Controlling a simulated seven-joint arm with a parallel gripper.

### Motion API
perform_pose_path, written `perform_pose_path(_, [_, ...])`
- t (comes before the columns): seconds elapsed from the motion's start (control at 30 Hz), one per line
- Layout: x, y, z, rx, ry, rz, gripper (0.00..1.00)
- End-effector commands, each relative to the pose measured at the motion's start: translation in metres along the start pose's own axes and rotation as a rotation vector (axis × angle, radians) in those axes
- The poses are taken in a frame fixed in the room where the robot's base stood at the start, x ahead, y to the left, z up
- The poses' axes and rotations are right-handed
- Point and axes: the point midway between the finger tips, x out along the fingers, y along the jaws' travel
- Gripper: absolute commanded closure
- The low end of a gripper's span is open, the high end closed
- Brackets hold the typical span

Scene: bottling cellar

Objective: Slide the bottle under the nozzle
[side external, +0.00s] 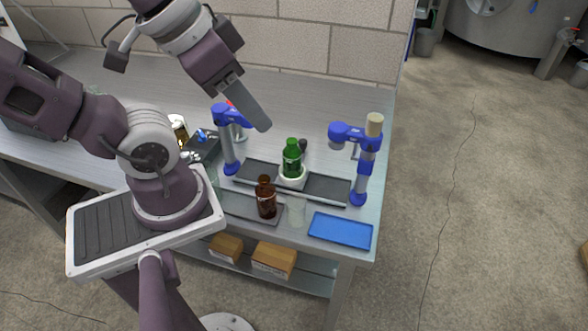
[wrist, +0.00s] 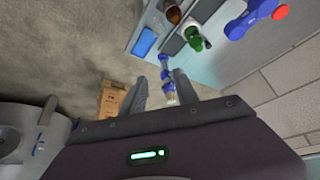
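A green bottle (side external: 291,160) stands upright in a white ring (side external: 292,181) on a dark rail (side external: 328,187) between two blue posts. The left post (side external: 228,140) has a red top, partly hidden by my gripper; the right post (side external: 364,160) has a beige top. I cannot tell which carries the nozzle. A brown bottle (side external: 266,198) stands upright in front of the rail. The green bottle (wrist: 194,38) and brown bottle (wrist: 173,14) also show in the wrist view. My gripper (side external: 262,124) is above the bench, apart from both bottles. Its fingers (wrist: 158,75) are spread and empty.
A blue tray (side external: 341,230) lies at the bench's front right corner. A clear glass (side external: 296,211) stands beside the brown bottle. Small items, including an amber one (side external: 180,132), stand left of the left post. The back of the bench is clear before the block wall.

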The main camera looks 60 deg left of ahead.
Motion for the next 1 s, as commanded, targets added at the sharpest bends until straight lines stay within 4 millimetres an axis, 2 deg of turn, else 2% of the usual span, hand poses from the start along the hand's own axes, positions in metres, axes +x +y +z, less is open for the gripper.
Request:
perform_pose_path(0.47, [0.0, 0.0, 0.0, 0.0, 0.0, 0.0, 0.64])
perform_pose_path(0.53, [0.0, 0.0, 0.0, 0.0, -0.001, 0.0, 0.57])
perform_pose_path(0.57, [0.0, 0.0, -0.002, 0.0, -0.005, -0.001, 0.57])
perform_pose_path(0.67, [0.003, -0.006, -0.021, -0.003, -0.061, -0.011, 0.57])
perform_pose_path(0.7, [0.007, -0.011, -0.035, -0.003, -0.102, -0.017, 0.57])
perform_pose_path(0.77, [0.018, -0.022, -0.06, -0.005, -0.18, -0.027, 0.57])
perform_pose_path(0.87, [0.051, -0.048, -0.101, -0.008, -0.321, -0.041, 0.57])
perform_pose_path(0.97, [0.101, -0.082, -0.13, -0.012, -0.471, -0.045, 0.57])
perform_pose_path(1.0, [0.125, -0.097, -0.137, -0.013, -0.533, -0.044, 0.57])
